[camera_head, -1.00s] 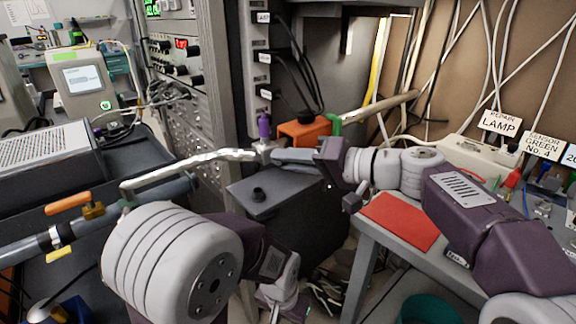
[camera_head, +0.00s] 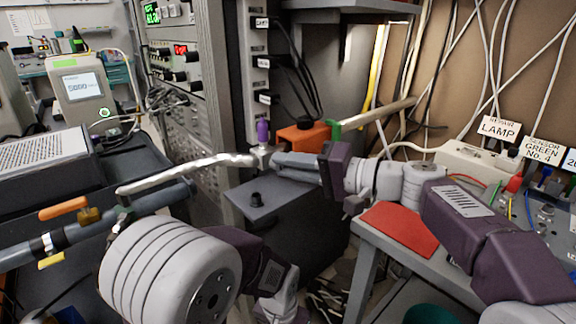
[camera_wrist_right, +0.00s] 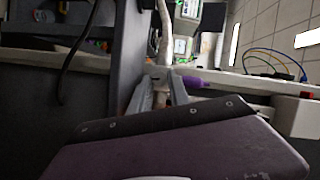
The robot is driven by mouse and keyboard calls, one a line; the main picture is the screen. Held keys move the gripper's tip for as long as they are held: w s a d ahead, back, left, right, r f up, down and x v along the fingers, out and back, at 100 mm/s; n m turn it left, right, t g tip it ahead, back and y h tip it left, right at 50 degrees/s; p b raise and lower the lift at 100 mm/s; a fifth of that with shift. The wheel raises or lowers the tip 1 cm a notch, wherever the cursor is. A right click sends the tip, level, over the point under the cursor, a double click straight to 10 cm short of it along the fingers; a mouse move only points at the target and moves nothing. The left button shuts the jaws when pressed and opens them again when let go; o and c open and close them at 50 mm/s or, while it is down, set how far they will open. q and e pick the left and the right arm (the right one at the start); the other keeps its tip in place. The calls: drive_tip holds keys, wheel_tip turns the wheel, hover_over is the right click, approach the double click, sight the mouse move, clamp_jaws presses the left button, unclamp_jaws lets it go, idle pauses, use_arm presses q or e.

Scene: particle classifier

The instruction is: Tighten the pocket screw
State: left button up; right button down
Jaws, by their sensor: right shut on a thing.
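A purple-topped knob (camera_head: 262,132) stands upright on a small metal fitting (camera_head: 262,152), at the right end of the silvery wrapped tube (camera_head: 190,172). I take this for the pocket screw, but cannot be sure. My right gripper (camera_head: 272,160) comes in from the right, with its fingers at this fitting and shut on it just below the purple part. In the right wrist view, the two grey fingers (camera_wrist_right: 160,95) flank the metal piece, and the purple part (camera_wrist_right: 194,82) points right; the exact contact is hard to see. My left arm is at the bottom, its fingers out of view.
A dark grey box (camera_head: 290,200) with a black knob on its lid stands below the right gripper. An orange block (camera_head: 305,136) sits close behind. A table with a red sheet (camera_head: 398,228) is at right. Cables hang along the back wall. An instrument rack (camera_head: 190,90) stands left.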

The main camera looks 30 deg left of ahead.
drive_tip(key=c, duration=1.2)
unclamp_jaws()
drive_tip(key=shift+c, duration=0.2)
drive_tip(key=shift+f, duration=0.1)
drive_tip(key=shift+f, duration=0.1)
